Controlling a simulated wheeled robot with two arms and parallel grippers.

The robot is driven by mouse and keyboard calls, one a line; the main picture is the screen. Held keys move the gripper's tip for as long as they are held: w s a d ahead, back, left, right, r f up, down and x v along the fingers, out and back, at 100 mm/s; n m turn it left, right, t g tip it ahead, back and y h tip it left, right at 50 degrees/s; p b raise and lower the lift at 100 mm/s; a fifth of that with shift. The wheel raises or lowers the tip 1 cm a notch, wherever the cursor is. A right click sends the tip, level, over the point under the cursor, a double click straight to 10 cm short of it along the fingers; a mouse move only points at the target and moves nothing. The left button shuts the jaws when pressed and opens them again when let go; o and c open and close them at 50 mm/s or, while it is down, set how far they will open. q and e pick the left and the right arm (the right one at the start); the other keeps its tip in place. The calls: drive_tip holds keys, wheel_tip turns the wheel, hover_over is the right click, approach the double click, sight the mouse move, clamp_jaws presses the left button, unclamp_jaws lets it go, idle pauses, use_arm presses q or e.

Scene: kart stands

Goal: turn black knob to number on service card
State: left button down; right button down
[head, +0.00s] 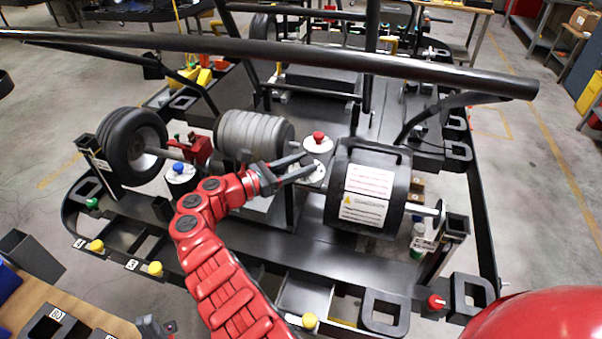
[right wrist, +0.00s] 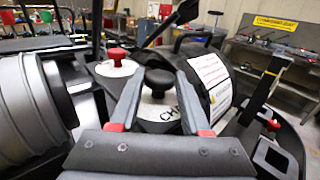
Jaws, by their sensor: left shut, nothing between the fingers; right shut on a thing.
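The black knob (right wrist: 158,80) stands on a white round dial (right wrist: 160,112) marked with letters starting "CH"; the rest is covered. My right gripper (head: 308,168) reaches in over the kart, its fingers shut on the knob, one on each side in the right wrist view (right wrist: 160,85). In the head view the fingers hide the knob. Two white printed cards, an upper one (head: 369,181) and a lower one (head: 362,211) with a yellow warning mark, are on the black drum; their text is too small to read. My left gripper (head: 157,328) is shut and empty at the bottom edge.
A red knob (head: 318,137) on its own white dial is just behind. A blue knob (head: 179,168) is to the left. A ribbed grey cylinder (head: 250,134) and the black drum (head: 340,190) flank my right gripper. A black bar (head: 300,60) crosses above.

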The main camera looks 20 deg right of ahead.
drive_tip(key=shift+w+d+f+m+g+b, duration=0.1)
drive_tip(key=shift+m+g+b, duration=0.35)
drive_tip(key=shift+b, duration=1.15)
drive_tip(key=shift+w+d+f+m+g+b, duration=0.1)
drive_tip(key=shift+m+g+b, duration=0.15)
drive_tip(key=shift+g+b, duration=0.85)
drive_tip(key=shift+a+r+m+b, duration=0.15)
drive_tip(key=shift+m+b, duration=0.25)
drive_tip(key=shift+b, duration=1.65)
drive_tip(key=shift+c, duration=2.1)
unclamp_jaws()
drive_tip(key=shift+r, duration=0.1)
